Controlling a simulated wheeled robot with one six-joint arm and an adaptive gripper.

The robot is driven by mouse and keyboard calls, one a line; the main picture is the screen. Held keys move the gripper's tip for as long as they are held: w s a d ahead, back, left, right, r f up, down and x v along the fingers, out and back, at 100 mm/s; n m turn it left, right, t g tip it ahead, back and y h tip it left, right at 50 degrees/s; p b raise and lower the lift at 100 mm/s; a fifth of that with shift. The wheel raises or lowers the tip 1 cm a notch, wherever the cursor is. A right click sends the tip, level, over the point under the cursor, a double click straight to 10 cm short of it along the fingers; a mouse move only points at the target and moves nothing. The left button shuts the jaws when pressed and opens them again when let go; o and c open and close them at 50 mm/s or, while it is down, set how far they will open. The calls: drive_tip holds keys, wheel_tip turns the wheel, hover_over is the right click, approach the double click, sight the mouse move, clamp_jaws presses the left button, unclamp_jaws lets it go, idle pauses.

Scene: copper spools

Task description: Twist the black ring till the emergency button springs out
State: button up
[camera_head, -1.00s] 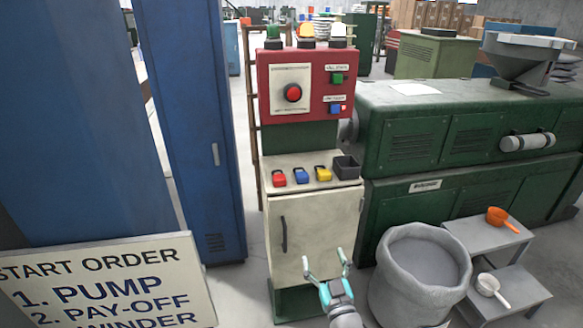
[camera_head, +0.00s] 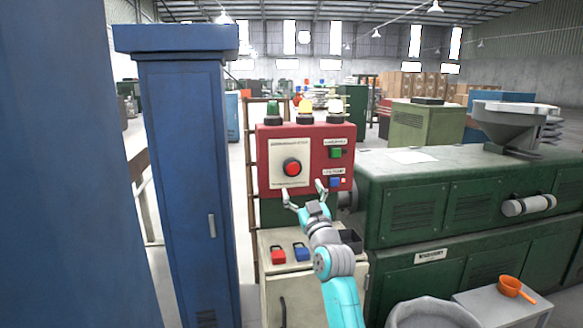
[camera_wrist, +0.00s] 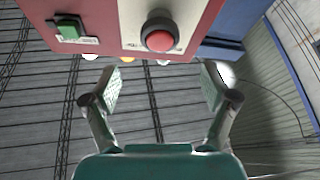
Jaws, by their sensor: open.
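The emergency button (camera_head: 292,168) is a red cap on a cream plate on the front of the red control box (camera_head: 264,146). A dark ring (camera_head: 284,173) surrounds the cap. In the wrist view the red button (camera_wrist: 160,39) and its dark ring (camera_wrist: 146,28) show at the top centre, beyond the fingertips. My gripper (camera_head: 305,189) is open and empty, in front of the box's lower edge, below and slightly right of the button in the head view. It also shows in the wrist view (camera_wrist: 161,85), its fingers spread wide and apart from the button.
A green button (camera_head: 336,153) and a blue button (camera_head: 335,182) sit right of the emergency button. Lamps (camera_head: 305,108) stand on top of the box. Red and blue padlocks (camera_head: 302,251) lie on the cream cabinet shelf below. A blue cabinet (camera_head: 185,180) stands left, a green machine (camera_head: 450,200) right.

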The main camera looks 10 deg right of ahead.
sight(293, 169)
drive_tip(key=x, duration=1)
drive_tip(key=shift+w, duration=0.3)
drive_tip(key=c, duration=1.2)
drive_tip(key=shift+r+m+h, duration=0.1)
drive_tip(key=shift+m+h, duration=0.5)
drive_tip(key=shift+m, duration=0.5)
drive_tip(key=shift+m+h, duration=1)
drive_tip(key=shift+m, duration=0.8)
drive_tip(key=shift+d+m+g+h, duration=0.1)
drive_tip(key=shift+m+g+h, duration=0.1)
drive_tip(key=shift+m+h, duration=0.85)
drive_tip(key=shift+m+g+h, duration=0.2)
drive_tip(key=shift+m+h, duration=0.25)
drive_tip(key=shift+m, duration=1.8)
